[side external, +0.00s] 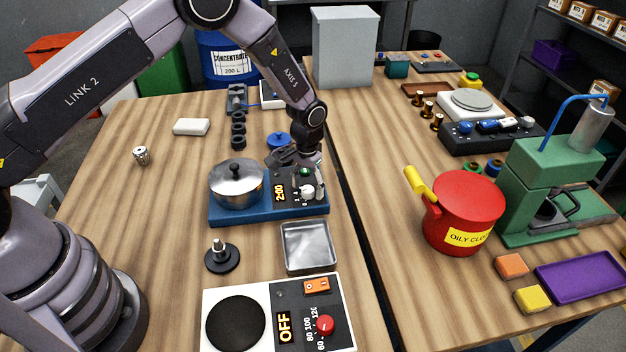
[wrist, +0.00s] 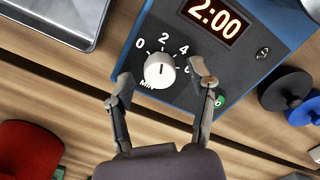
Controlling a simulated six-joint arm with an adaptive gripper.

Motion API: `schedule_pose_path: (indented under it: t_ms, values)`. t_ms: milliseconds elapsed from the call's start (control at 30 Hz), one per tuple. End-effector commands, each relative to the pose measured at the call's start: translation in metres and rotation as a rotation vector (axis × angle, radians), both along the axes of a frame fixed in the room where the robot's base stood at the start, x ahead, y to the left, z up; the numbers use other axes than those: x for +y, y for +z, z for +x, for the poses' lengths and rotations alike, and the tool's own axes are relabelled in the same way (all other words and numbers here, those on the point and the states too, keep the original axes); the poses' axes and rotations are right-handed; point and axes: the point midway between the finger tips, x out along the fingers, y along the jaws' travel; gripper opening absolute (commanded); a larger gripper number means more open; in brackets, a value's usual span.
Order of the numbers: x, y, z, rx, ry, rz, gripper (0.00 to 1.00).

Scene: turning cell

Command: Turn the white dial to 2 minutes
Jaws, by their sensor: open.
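The white dial (wrist: 159,71) sits on the dark panel of a blue timer unit (wrist: 245,78), with a printed scale of 0, 2, 4, 6 and the word MIN. Its pointer mark is toward the 2. The lit display (wrist: 215,17) reads 2:00, and it also reads 2:00 in the side external view (side external: 279,193). My gripper (wrist: 163,82) is open, with one finger on each side of the dial. The fingers look apart from it. In the side external view my gripper (side external: 308,192) is down over the dial (side external: 307,190) and partly hides it.
A lidded steel pot (side external: 236,184) stands on the blue unit, left of the dial. A metal tray (side external: 308,246) lies in front of it. A hotplate with a red knob (side external: 325,325) is nearer. A red pot (side external: 462,212) stands across the table gap.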

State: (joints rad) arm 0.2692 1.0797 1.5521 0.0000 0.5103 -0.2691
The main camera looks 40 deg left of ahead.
Motion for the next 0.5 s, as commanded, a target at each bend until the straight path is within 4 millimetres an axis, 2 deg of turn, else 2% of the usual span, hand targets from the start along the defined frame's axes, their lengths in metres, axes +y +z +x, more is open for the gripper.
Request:
schedule_pose_path:
  t_ms: [167,500]
  values:
    - [0.000,0.027,0.001,-0.004,0.000,-0.001,0.57]
    - [0.000,0.097,0.000,-0.003,0.000,-0.001,0.57]
